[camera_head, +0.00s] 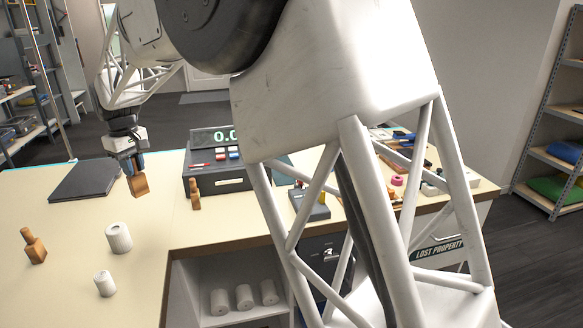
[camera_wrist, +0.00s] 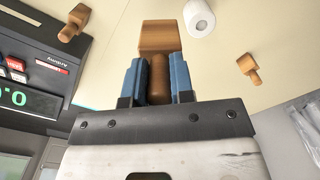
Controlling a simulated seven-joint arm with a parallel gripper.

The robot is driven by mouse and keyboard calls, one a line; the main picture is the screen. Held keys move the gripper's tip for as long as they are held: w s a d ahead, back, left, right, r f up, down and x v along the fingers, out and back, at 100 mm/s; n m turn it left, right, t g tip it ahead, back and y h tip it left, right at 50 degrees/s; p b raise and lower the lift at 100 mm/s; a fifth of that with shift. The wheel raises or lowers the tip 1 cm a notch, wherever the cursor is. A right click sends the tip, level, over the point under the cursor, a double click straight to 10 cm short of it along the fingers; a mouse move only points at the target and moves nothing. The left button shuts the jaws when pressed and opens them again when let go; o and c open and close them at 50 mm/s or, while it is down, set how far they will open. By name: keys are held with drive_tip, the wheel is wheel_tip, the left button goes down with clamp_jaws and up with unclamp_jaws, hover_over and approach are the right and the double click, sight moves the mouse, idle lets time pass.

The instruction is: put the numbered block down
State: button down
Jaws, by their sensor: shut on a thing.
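My gripper (camera_head: 133,163) points down over the left part of the cream counter (camera_head: 70,293). Its blue fingers (camera_wrist: 158,82) are shut on the brown handle of a wooden block (camera_head: 138,186). In the wrist view the block's wider wooden body (camera_wrist: 158,36) sticks out beyond the fingertips. No number shows on the faces I see. The block hangs low over the counter; I cannot tell whether it touches.
A similar wooden block (camera_head: 195,196) stands right of mine, by a dark scale (camera_head: 222,178) with a lit display. Another (camera_head: 35,248) is at left. White ribbed cylinders (camera_head: 119,238) (camera_head: 104,284) stand nearer. A dark flat pad (camera_head: 85,181) lies behind.

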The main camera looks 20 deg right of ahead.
drive_tip(key=s+d+f+m, duration=0.15)
drive_tip(key=d+m, duration=0.25)
drive_tip(key=d, duration=1.4)
drive_tip(key=s+d+m, duration=0.2)
drive_tip(key=d+m, duration=0.1)
drive_tip(key=d, duration=1.6)
wheel_tip(320, 180, down, 10)
drive_tip(key=shift+r+m, duration=0.15)
drive_tip(key=shift+m, duration=0.15)
drive_tip(key=w+f, duration=0.1)
drive_tip(key=w, duration=1.5)
drive_tip(key=shift+a+f, duration=0.2)
drive_tip(key=shift+a, duration=0.05)
drive_tip(key=shift+f, duration=1.8)
drive_tip(key=shift+f, duration=0.1)
